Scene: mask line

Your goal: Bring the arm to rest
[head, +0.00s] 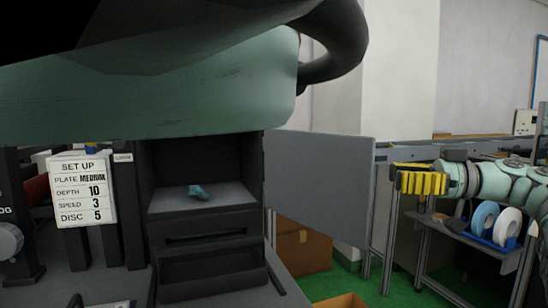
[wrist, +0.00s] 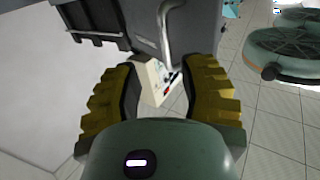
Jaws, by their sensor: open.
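My gripper (wrist: 160,92) shows in the wrist view with its two yellow ridged fingers spread apart. It is open and nothing sits between the fingertips. A pale box with small dark and red marks (wrist: 150,82) shows beyond the gap, apart from the fingers. In the head view a pale green arm (head: 490,180) with yellow ridged fingers (head: 421,182) reaches in from the right, level and clear of the bench. A large green and black part of my own body covers the top left of the head view.
A dark cabinet (head: 140,215) stands open, its grey door (head: 320,190) swung right. A small teal piece (head: 198,191) lies on its shelf. A "SET UP" sign (head: 82,190) hangs left. Green floor (head: 335,283) lies between.

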